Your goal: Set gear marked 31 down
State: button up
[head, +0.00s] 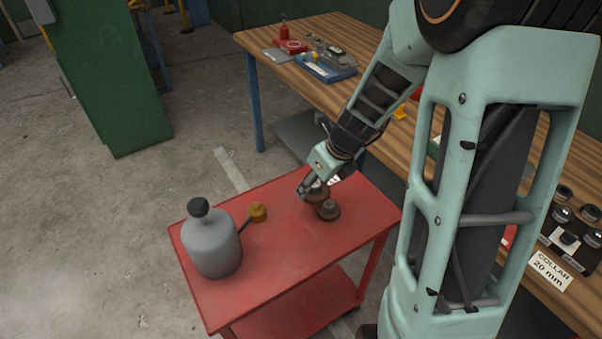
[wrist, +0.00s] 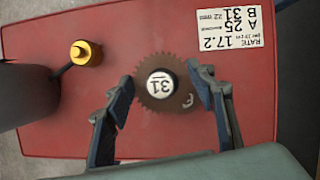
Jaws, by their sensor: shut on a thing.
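The gear marked 31 (wrist: 161,84) is a brown toothed disc with a white numbered hub, seen from above in the wrist view. My gripper (wrist: 160,82) has one finger on each side of it and is shut on it. In the head view my gripper (head: 308,190) is over the back part of the red cart top (head: 275,262) and partly hides the gear. Whether the gear touches the surface below is hard to tell.
A grey bottle (head: 213,246) with a black cap stands at the cart's left. A small brass-yellow part (head: 258,211) is beside it. A rate card (wrist: 232,40) lies behind the gear. A wooden bench (head: 300,45) with parts runs behind and right. The cart's front right is clear.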

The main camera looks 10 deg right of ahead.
aim_at(320, 186)
jog(key=w+f, duration=0.1)
jog(key=w+a+f, duration=0.1)
jog(key=f, duration=0.1)
jog(key=shift+w+a+f, duration=0.15)
jog(key=shift+w+f, duration=0.05)
jog(key=shift+w, duration=0.05)
jog(key=shift+w+f+b, duration=0.15)
jog(key=shift+f+b, duration=0.45)
jog(key=shift+f, duration=1)
jog(key=shift+f, duration=0.2)
jog(key=o, duration=1.2)
jog(key=shift+c, duration=0.2)
jog(key=shift+r, duration=0.1)
jog(key=shift+r, duration=0.25)
jog(key=p+v, duration=0.2)
jog(key=v, duration=0.9)
jog(key=shift+s+r+p, duration=0.25)
jog(key=shift+r+p, duration=0.05)
jog(key=shift+p, duration=0.05)
